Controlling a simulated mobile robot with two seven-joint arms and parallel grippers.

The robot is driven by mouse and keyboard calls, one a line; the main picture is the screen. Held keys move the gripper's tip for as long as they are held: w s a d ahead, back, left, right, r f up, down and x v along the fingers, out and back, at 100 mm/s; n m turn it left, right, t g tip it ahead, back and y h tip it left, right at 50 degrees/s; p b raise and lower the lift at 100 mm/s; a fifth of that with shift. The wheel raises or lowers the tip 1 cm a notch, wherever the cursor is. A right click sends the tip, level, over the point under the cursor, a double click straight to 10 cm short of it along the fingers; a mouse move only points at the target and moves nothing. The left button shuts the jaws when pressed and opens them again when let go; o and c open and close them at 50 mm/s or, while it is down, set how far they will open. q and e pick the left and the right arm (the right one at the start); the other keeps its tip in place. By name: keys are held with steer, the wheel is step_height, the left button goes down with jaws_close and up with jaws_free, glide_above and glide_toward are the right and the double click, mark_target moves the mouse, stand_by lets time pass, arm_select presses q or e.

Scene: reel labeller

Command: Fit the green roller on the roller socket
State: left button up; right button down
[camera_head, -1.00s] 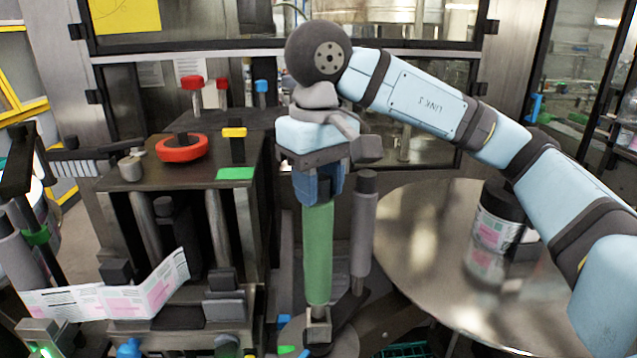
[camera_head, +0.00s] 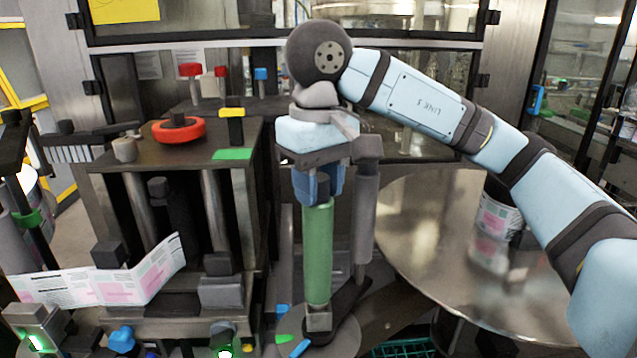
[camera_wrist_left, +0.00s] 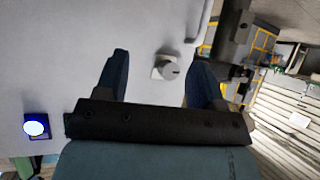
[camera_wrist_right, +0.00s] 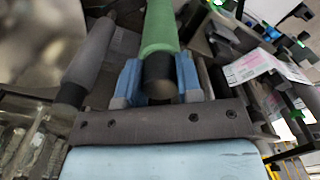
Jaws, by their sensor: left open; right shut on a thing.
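The green roller (camera_head: 318,255) hangs upright below my right gripper (camera_head: 318,188) in the head view. The right gripper's blue fingers are shut on the roller's dark top end, which shows between them in the right wrist view (camera_wrist_right: 160,75). The roller's lower end meets a small grey square block, the roller socket (camera_head: 319,322), on a round grey base. I cannot tell whether it is fully seated. My left gripper (camera_wrist_left: 160,80) shows only in its own wrist view; its blue fingers are apart and empty, in front of a pale panel with a grey knob.
A grey roller (camera_head: 365,215) stands upright just right of the green one. The labelling machine with a red handwheel (camera_head: 179,130) is at left, with a printed label strip (camera_head: 110,283) across its front. A round metal table (camera_head: 430,225) bearing a dark labelled jar (camera_head: 497,212) is at right.

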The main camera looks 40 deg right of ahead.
steer(key=shift+f, duration=0.25)
steer(key=c, duration=1.1)
jaws_free()
steer(key=o, duration=0.3)
steer(key=shift+o, duration=0.5)
steer(key=shift+a+r, duration=0.1)
steer(key=shift+a, duration=0.1)
steer(key=shift+d, duration=0.3)
steer(key=shift+a, duration=0.1)
